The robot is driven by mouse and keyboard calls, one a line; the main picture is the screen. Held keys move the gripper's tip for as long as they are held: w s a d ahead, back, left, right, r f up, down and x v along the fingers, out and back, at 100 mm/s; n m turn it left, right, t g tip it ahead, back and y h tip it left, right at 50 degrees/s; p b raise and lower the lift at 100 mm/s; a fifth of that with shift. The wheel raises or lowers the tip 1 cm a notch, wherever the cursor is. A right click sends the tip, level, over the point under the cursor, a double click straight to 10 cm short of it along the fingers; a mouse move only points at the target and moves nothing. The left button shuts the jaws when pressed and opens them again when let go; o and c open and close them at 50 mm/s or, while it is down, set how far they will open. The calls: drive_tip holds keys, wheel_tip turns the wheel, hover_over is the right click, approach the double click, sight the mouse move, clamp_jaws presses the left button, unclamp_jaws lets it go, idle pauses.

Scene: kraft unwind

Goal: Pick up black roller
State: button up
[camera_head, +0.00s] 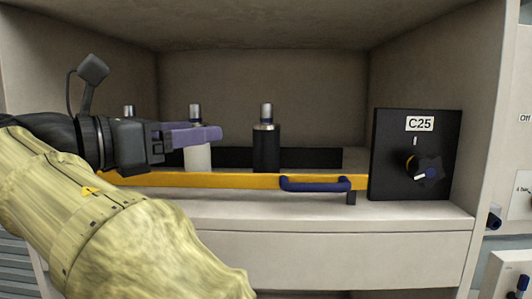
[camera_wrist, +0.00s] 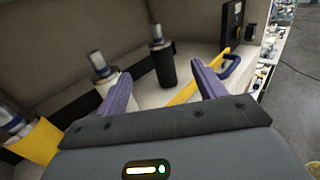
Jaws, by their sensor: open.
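The black roller (camera_head: 266,148) stands upright with a metal top, behind the yellow bar inside the recess. In the wrist view the black roller (camera_wrist: 166,68) appears beyond my fingertips, in the gap between them. My gripper (camera_head: 211,134) has purple fingers. It is open and empty, to the left of the black roller and apart from it. The gripper (camera_wrist: 162,76) also shows in the wrist view, fingers spread. In the head view the fingers partly cover a white roller (camera_head: 198,158).
The white roller (camera_wrist: 108,84) and a yellow roller (camera_wrist: 35,140) stand left of the black one. A yellow bar (camera_head: 225,180) with a blue handle (camera_head: 315,186) runs along the front. A black C25 switch panel (camera_head: 417,155) stands at right. The recess has walls and a ceiling.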

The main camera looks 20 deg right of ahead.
sight(262, 124)
drive_tip(key=p+x, duration=0.3)
drive_tip(key=x, duration=0.9)
drive_tip(key=shift+w+d, duration=0.1)
drive_tip(key=shift+w, duration=0.1)
drive_tip(key=p+x, duration=0.3)
drive_tip(key=x, duration=0.1)
drive_tip(key=shift+w+d, duration=0.2)
drive_tip(key=shift+d, duration=0.1)
drive_tip(key=shift+w+d+f, duration=0.1)
drive_tip(key=shift+d+f, duration=0.05)
drive_tip(key=shift+d, duration=0.15)
drive_tip(key=shift+a, duration=0.1)
clamp_jaws()
